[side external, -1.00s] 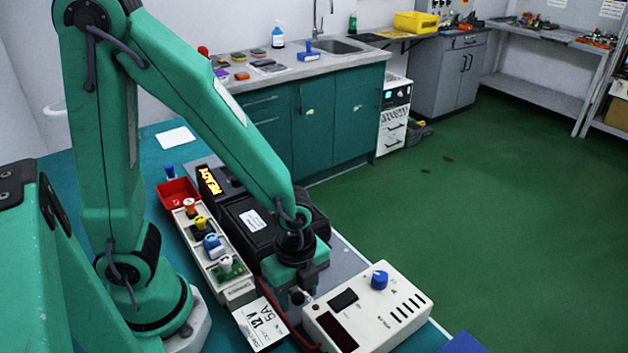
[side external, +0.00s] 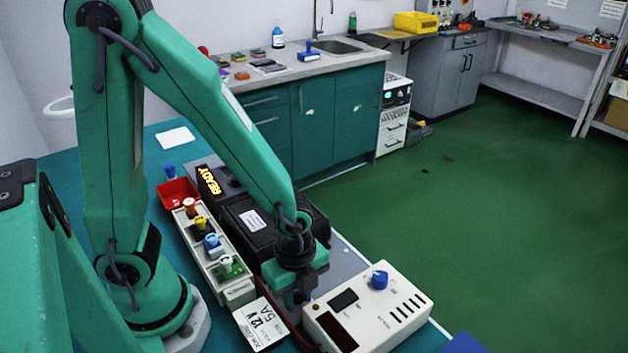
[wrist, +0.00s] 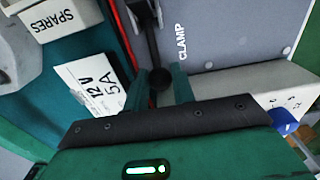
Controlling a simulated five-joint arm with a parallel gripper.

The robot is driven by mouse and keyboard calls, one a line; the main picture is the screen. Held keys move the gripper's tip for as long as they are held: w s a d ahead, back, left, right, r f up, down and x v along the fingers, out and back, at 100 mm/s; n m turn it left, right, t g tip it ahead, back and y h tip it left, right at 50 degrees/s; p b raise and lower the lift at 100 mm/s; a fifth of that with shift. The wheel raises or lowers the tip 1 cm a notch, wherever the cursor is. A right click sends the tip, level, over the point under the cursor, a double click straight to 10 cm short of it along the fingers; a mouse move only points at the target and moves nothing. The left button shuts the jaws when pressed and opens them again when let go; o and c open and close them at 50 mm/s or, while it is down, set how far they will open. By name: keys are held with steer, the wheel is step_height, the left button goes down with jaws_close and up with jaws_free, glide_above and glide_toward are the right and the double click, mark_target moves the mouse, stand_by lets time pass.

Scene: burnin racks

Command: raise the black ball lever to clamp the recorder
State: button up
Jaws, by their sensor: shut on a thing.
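In the wrist view the black ball lever (wrist: 159,77) shows its round ball between my two fingers, with its dark arm running up the picture beside the word CLAMP. My gripper (wrist: 161,82) is shut on the ball. In the side view my gripper (side external: 301,296) points down between the black recorder (side external: 262,226) and the cream control box. There the gripper hides the lever, and my wrist covers part of the recorder. The recorder is a dark case with a white label, lying on a grey base.
The cream box (side external: 368,310) with a blue knob stands close right of my gripper. A 12 V 5A card (side external: 262,322) lies to its left. A tray (side external: 228,275) with coloured knobs, a red bin (side external: 177,193) and a lit READY display (side external: 209,180) stand further back.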

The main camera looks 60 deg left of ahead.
steer(key=shift+a+r, duration=0.6)
steer(key=shift+r, duration=0.3)
steer(key=shift+a+r, duration=0.1)
steer(key=shift+r, duration=0.05)
stand_by(0.4)
steer(key=shift+a+r, duration=0.2)
steer(key=shift+a, duration=0.05)
steer(key=shift+a+r, duration=0.35)
steer(key=shift+a, duration=0.1)
steer(key=shift+a+r, duration=0.3)
steer(key=shift+a, duration=0.35)
stand_by(0.6)
steer(key=shift+a+r, duration=0.1)
steer(key=shift+a, duration=0.2)
steer(key=shift+a+r, duration=0.1)
steer(key=shift+a, duration=1)
jaws_close()
